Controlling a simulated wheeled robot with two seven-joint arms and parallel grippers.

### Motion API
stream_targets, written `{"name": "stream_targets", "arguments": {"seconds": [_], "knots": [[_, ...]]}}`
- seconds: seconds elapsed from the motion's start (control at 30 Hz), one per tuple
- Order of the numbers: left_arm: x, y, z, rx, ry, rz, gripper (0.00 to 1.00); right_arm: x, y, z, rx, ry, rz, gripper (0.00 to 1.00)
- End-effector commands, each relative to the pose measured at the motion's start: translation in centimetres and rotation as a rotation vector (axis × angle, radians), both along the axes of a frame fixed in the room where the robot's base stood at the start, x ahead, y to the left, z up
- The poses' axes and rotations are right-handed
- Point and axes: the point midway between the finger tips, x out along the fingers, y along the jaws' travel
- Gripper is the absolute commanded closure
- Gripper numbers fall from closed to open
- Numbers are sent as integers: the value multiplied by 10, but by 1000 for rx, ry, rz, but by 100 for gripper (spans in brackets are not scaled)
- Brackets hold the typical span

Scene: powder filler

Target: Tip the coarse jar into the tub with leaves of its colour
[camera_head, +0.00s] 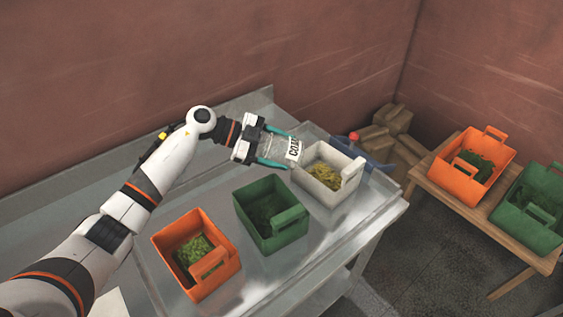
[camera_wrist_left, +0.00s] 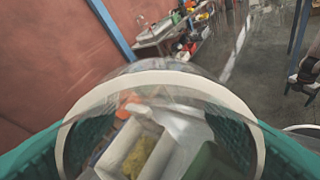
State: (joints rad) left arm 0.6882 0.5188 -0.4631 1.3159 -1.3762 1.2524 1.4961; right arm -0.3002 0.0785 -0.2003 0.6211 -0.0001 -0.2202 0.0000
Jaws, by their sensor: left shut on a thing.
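My left gripper (camera_head: 281,148) is shut on a clear jar (camera_head: 272,147) whose white label shows the letters "COA". The jar lies tilted, nearly on its side, above the left edge of the white tub (camera_head: 336,197). Yellow-green leaves (camera_head: 323,176) lie in that tub. In the left wrist view the jar's pale rim (camera_wrist_left: 160,77) arches between the teal fingers, and the leaves (camera_wrist_left: 139,157) show through the jar. I cannot tell what is in the jar. A green tub (camera_head: 284,232) with dark green leaves and an orange tub (camera_head: 223,277) with green leaves stand nearer. My right gripper is out of view.
A metal table (camera_head: 150,291) carries the three tubs. A blue object with a red knob (camera_head: 354,136) is behind the white tub. A wooden bench (camera_head: 455,202) at right holds another orange tub (camera_head: 487,146) and green tub (camera_head: 526,231). Cardboard boxes (camera_head: 394,119) are in the corner.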

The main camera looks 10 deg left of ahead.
Motion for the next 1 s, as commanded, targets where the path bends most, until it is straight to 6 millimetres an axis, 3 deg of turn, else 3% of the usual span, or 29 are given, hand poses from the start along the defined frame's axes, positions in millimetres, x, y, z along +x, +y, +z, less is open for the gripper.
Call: {"name": "stream_targets", "arguments": {"seconds": [0.6,0.73,1.0], "knots": [[2,-2,38,1040,190,1,61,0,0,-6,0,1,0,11],[1,0,41,1157,219,0,61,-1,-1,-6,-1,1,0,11],[1,1,40,1164,223,-1,61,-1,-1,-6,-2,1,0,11]]}}
